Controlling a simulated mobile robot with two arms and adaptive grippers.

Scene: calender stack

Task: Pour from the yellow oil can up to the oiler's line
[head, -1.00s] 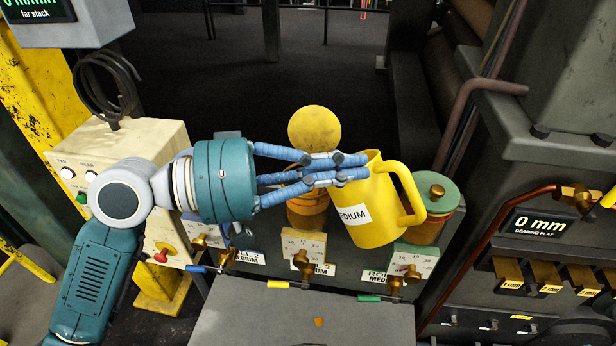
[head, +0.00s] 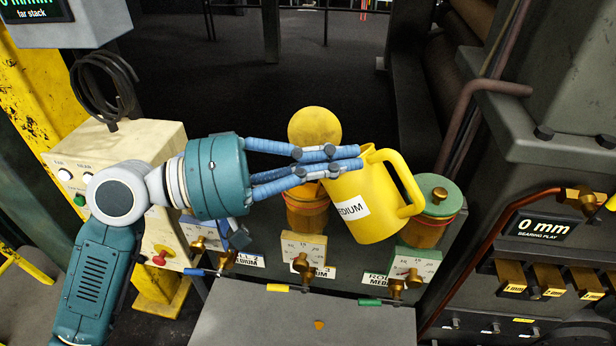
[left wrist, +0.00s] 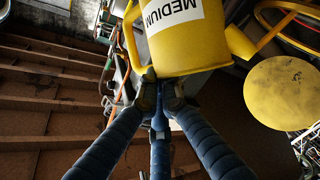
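The yellow oil can (head: 372,215), labelled MEDIUM, is tilted left in the head view, its handle on the right. My left gripper (head: 350,158) is shut on its upper left side. In the left wrist view the fingertips (left wrist: 160,92) meet at the can (left wrist: 180,45). The middle oiler (head: 306,220) is an amber jar with reddish rings, just left of and partly behind the can. Its round yellow lid (head: 315,124) stands raised; it also shows in the wrist view (left wrist: 284,92). The fingers and can hide the jar's mouth. No stream shows, and the oil level is unclear. My right gripper is out of view.
A green-lidded oiler (head: 436,200) stands close right of the can. Dial blocks (head: 303,252) with brass knobs sit below the oilers. A beige control box (head: 110,160) stands left, and a grey plate (head: 300,315) lies in front, with a small orange spot.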

